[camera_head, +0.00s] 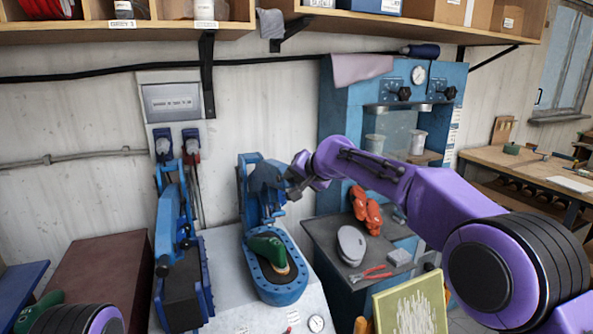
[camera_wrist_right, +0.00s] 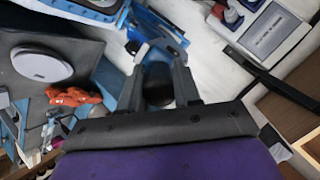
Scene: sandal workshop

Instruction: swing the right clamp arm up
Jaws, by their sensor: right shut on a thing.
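The right clamp arm (camera_head: 251,172) is a blue piece above a blue oval base (camera_head: 278,291). A green and tan shoe form (camera_head: 268,249) sits in that base. My right gripper (camera_head: 286,183) is at the clamp's upper front, partly hidden by dark parts. In the right wrist view, its two fingers (camera_wrist_right: 160,88) close around a dark rounded piece (camera_wrist_right: 158,92), with blue clamp parts (camera_wrist_right: 165,35) just beyond. The exact grip point is hard to see. My left gripper is out of view; only a purple link of my left arm shows at the bottom left.
The left clamp (camera_head: 168,228) stands beside it over a dark pad. A grey bench (camera_head: 318,232) at right holds a grey oval pad (camera_head: 351,246), orange-red items (camera_head: 366,209) and red pliers (camera_head: 371,274). A wall panel (camera_head: 173,103) and shelf (camera_head: 160,31) are behind.

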